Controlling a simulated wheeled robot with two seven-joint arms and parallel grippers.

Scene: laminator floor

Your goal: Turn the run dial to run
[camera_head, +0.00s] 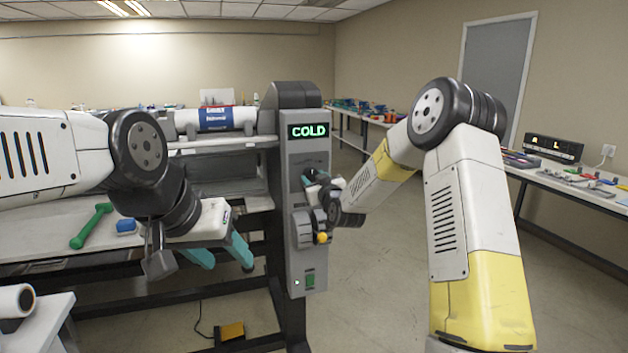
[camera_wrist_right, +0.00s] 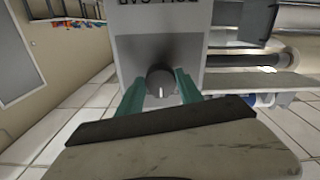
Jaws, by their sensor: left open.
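A dark round dial (camera_wrist_right: 160,80) with a pale pointer line sits on the grey control panel in the right wrist view. The line points down in that picture. My right gripper (camera_wrist_right: 161,88) has its two teal fingers on either side of the dial; I cannot tell whether they press on it. In the head view my right gripper (camera_head: 318,184) is at the panel (camera_head: 297,268) and largely hides the dial. The panel's display (camera_head: 308,131) reads COLD in green. My left gripper (camera_head: 222,257) is open and empty, left of the panel.
The laminator's roll (camera_head: 216,119) is left of the panel. A green tool (camera_head: 91,227) and a blue block (camera_head: 126,226) lie on its table.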

